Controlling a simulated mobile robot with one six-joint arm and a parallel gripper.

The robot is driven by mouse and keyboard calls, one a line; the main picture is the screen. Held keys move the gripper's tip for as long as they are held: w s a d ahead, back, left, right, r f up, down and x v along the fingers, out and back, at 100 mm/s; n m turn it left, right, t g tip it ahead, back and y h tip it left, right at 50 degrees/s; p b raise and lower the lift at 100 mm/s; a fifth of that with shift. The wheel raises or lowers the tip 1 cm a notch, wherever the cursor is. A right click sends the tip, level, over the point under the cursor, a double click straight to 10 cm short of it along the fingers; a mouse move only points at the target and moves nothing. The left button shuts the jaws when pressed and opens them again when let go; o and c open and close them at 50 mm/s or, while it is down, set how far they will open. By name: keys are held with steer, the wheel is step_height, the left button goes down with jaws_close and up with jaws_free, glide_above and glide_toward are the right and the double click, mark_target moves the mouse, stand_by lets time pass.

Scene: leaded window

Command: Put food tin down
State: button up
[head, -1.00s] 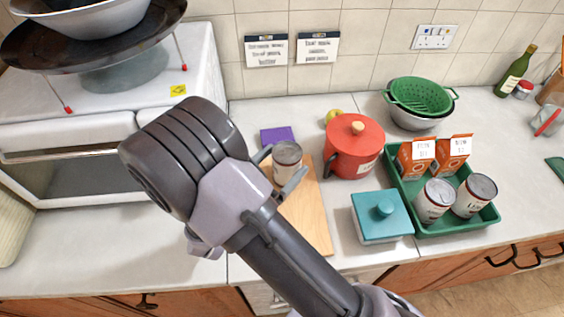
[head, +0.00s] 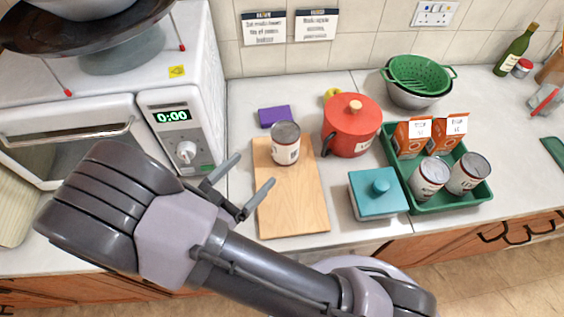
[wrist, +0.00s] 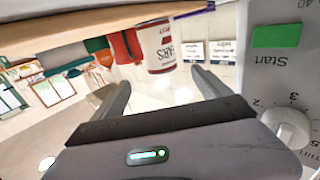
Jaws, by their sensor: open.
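The food tin (head: 286,143) stands upright on the far part of the wooden board (head: 291,205) in the head view. It has a white and dark red label and a grey lid. My gripper (head: 253,176) is open and empty, to the left of the tin and nearer the front, apart from it. In the wrist view the tin (wrist: 159,48) shows upside down beyond the open fingers (wrist: 165,84). Nothing is between the fingers.
A microwave (head: 182,130) stands close left of my gripper. A teal box (head: 378,198) and a green tray (head: 446,202) with tins and cartons stand right. The board's front is clear.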

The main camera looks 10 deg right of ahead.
steer(key=s+d+r+g+y, duration=0.3)
steer(key=s+d+r+g, duration=0.1)
steer(key=d+g, duration=0.35)
steer(key=s+d+r+g+y, duration=0.2)
steer(key=s+d+r+g, duration=0.3)
steer(key=d, duration=0.4)
steer(key=s+a+r+n+t+y, duration=0.2)
steer(key=a+r+n+t+y, duration=0.1)
steer(key=r+y, duration=0.4)
steer(key=n+t+y, duration=0.1)
steer(key=t+y, duration=0.1)
steer(key=shift+r+n+y, duration=0.3)
steer(key=shift+r+y, duration=0.1)
steer(key=shift+a+t, duration=0.1)
steer(key=shift+t, duration=0.15)
